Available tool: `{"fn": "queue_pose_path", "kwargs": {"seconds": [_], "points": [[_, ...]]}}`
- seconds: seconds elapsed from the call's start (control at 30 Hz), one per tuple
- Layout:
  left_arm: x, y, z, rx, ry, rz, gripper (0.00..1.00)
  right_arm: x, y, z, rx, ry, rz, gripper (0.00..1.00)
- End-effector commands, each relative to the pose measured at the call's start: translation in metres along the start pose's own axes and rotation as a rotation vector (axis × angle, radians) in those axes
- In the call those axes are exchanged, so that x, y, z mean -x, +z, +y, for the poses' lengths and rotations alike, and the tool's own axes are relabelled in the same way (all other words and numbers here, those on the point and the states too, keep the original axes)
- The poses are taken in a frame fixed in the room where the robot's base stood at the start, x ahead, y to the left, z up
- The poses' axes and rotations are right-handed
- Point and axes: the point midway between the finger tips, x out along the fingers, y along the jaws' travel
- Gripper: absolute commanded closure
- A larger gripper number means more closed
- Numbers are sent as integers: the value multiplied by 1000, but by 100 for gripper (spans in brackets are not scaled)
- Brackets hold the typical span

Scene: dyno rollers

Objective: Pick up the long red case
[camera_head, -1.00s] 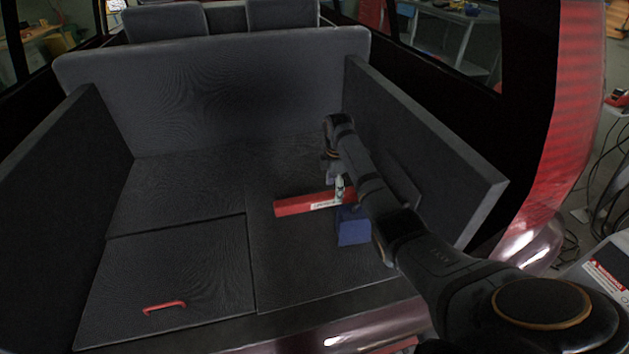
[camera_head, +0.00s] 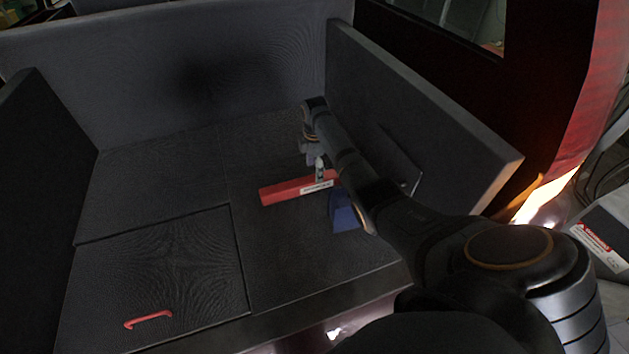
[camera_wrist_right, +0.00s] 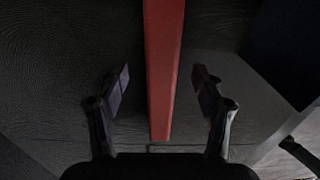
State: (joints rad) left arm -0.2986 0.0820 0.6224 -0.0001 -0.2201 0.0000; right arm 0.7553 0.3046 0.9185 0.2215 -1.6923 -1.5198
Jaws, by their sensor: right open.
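The long red case (camera_head: 285,191) lies flat on the dark trunk floor, with a white label near its right part. My right arm hides its right end in the head view. My right gripper (camera_head: 319,172) is over the case near the label. In the right wrist view the red case (camera_wrist_right: 163,70) runs down the middle, between the two spread fingers of the right gripper (camera_wrist_right: 160,85). The fingers are open, one on each side of the case, with a gap to it on both sides. My left gripper is not in view.
A blue box (camera_head: 344,213) sits just in front of the case, beside my right arm. A grey side panel (camera_head: 420,110) stands close on the right. A red handle (camera_head: 148,320) lies on the floor panel at front left.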

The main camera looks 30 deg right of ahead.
Motion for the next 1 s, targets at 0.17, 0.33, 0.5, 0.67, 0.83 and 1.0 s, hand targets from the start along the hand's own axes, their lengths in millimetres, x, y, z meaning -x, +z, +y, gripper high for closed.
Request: {"fn": "queue_pose_path", "kwargs": {"seconds": [0.17,0.33,0.5,0.67,0.83,1.0], "points": [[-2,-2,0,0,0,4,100,-34,-1,-4,0,-5,0,32],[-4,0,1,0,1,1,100,-48,-1,-4,0,-3,0,32],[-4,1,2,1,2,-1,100,-48,-1,-4,0,-2,0,32],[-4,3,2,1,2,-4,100,-48,-1,-4,0,-2,0,51],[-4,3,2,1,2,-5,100,-48,-1,-4,0,-2,0,74],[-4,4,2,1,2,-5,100,-48,-1,-4,0,-2,0,97]]}}
